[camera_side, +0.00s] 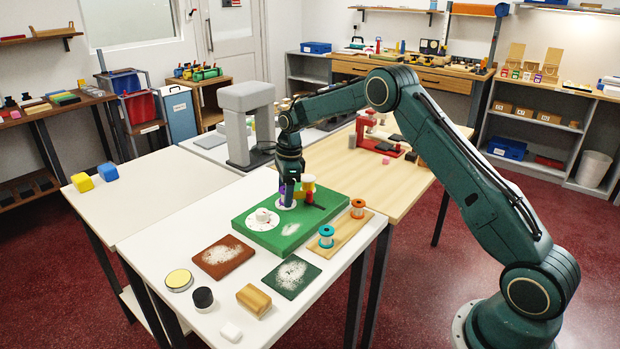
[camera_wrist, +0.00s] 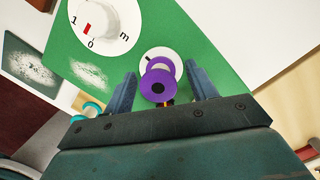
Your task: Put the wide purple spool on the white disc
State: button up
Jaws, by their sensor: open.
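The purple spool (camera_wrist: 158,85) stands between the two fingers of my gripper (camera_wrist: 161,72) in the wrist view, with visible gaps on both sides. Its round flange with a dark centre hole faces the camera. The white disc (camera_wrist: 150,52) shows behind and around its lower end, on the green board (camera_wrist: 110,47). The spool appears to stand on the disc; its base is partly hidden. In the side view my gripper (camera_side: 288,200) is open and low over the white disc (camera_side: 289,204), and its fingers mostly cover the purple spool (camera_side: 282,194).
A white dial with a red mark (camera_side: 262,218) sits on the green board close by. A teal spool (camera_side: 326,236) and an orange spool (camera_side: 357,208) stand on a wooden strip. Patches lie in front.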

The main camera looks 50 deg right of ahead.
jog(key=shift+r, duration=0.1)
notch_tip(320, 180, up, 12)
jog(key=d, duration=0.1)
jog(key=shift+s, duration=0.4)
jog(key=shift+r, duration=0.15)
dwell(0.6)
